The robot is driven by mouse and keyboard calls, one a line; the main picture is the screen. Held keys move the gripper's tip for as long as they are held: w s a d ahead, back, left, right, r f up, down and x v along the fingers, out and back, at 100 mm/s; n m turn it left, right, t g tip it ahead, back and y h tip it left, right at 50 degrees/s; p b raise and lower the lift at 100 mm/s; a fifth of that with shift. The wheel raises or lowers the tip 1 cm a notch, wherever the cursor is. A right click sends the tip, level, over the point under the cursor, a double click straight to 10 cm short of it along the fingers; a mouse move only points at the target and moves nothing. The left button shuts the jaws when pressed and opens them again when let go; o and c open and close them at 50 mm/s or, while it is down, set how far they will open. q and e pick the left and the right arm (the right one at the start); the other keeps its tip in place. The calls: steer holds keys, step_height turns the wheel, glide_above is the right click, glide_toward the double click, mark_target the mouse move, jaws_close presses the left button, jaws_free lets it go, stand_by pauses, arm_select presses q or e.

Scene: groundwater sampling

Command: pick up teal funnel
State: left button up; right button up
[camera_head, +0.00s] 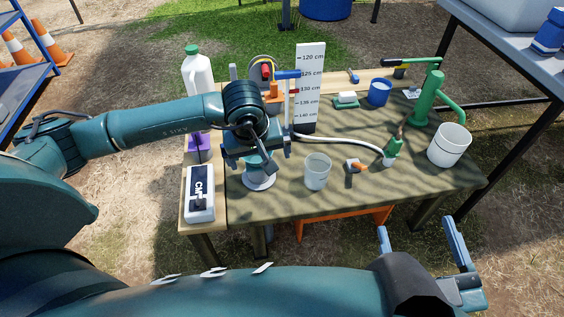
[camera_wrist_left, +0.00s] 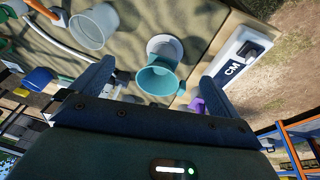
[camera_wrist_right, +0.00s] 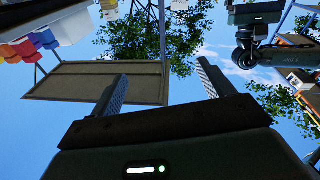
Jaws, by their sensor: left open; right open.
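The teal funnel (camera_wrist_left: 157,82) sits in or over a white round holder (camera_wrist_left: 165,46) near the left end of the table. In the head view the funnel (camera_head: 256,166) shows only partly, beneath my left gripper (camera_head: 254,158). My left gripper, also in the left wrist view (camera_wrist_left: 157,74), is open, with one finger on each side of the funnel in that view. Whether the fingers touch it I cannot tell. My right gripper (camera_head: 422,235) is open and empty, off the table's front right; it also shows in the right wrist view (camera_wrist_right: 162,72).
A white CM meter (camera_head: 200,195) lies left of the funnel. A clear beaker (camera_head: 317,171) stands to its right. Behind are a measuring board (camera_head: 308,85) and a white jug (camera_head: 198,75). A green pump (camera_head: 428,98) and white bucket (camera_head: 449,145) stand at the right.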

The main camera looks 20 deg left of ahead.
mark_target(253, 158)
arm_select(q)
steer(key=shift+m+t+y, duration=0.3)
steer(key=shift+y, duration=0.5)
steer(key=w+a+f+b, duration=0.1)
steer(key=f, duration=0.1)
steer(key=w+a+f+b, duration=0.1)
steer(key=w+a+f, duration=0.2)
steer(key=f, duration=0.1)
steer(key=shift+w+a+f+b, duration=0.1)
steer(key=shift+w+a+b, duration=0.15)
steer(key=shift+w+b, duration=0.15)
steer(key=b+x, duration=0.2)
steer(key=x, duration=0.3)
steer(key=shift+w, duration=0.1)
steer(key=shift+w+a+f+b, duration=0.15)
steer(key=shift+w+f+b, duration=0.1)
steer(key=shift+b, duration=0.1)
steer(key=c, duration=0.6)
steer(key=shift+r, duration=0.15)
steer(key=shift+c, duration=0.5)
arm_select(e)
steer(key=shift+w+a+f+m+t+y, duration=0.25)
steer(key=shift+a+m+y, duration=0.2)
steer(key=shift+y, duration=0.25)
